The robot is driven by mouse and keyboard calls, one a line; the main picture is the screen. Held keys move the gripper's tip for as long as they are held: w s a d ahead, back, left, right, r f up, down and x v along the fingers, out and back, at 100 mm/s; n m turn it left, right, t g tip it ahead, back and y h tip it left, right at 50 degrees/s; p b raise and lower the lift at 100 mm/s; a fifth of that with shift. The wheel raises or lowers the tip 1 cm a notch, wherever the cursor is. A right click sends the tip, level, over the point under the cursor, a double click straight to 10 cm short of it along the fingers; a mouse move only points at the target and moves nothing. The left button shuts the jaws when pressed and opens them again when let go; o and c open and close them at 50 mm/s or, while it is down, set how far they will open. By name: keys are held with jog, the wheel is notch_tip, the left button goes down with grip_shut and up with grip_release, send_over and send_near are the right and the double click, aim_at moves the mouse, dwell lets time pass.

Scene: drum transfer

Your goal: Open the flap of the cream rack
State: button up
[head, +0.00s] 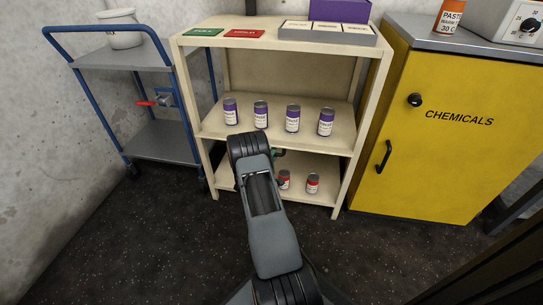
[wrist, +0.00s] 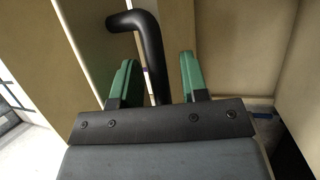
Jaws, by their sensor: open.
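The cream rack (head: 190,95) stands in the middle of the head view, with two open shelf bays showing. My gripper (head: 278,153) is in front of its lower part, mostly hidden behind my own arm. In the wrist view my gripper (wrist: 158,80) is open, with its green fingers on either side of a black bent handle (wrist: 150,45). The handle passes between the fingers, and I cannot tell whether either finger touches it. Cream panels (wrist: 95,35) of the rack lie behind it. The flap's outline and how far it stands open cannot be made out.
Purple-labelled cans (head: 292,119) stand on the middle shelf; red-labelled cans (head: 312,183) stand on the lower one. A blue trolley (head: 160,140) is to the left and a yellow chemicals cabinet (head: 450,165) to the right. The dark floor (head: 130,240) in front is clear at left.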

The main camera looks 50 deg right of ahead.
grip_shut()
jog(key=f+h+b, duration=0.1)
jog(key=b, duration=0.2)
jog(key=shift+w+d+f, duration=0.1)
jog(key=shift+d, duration=0.1)
jog(key=shift+w+d+m+g+h+b, duration=0.15)
jog(key=shift+d+m+g+h+b, duration=0.1)
jog(key=shift+m+h+b, duration=0.45)
jog(key=shift+w+d+m+g+h+b, duration=0.2)
jog(key=shift+m+h+b, duration=0.25)
jog(key=shift+m+h, duration=0.35)
grip_release()
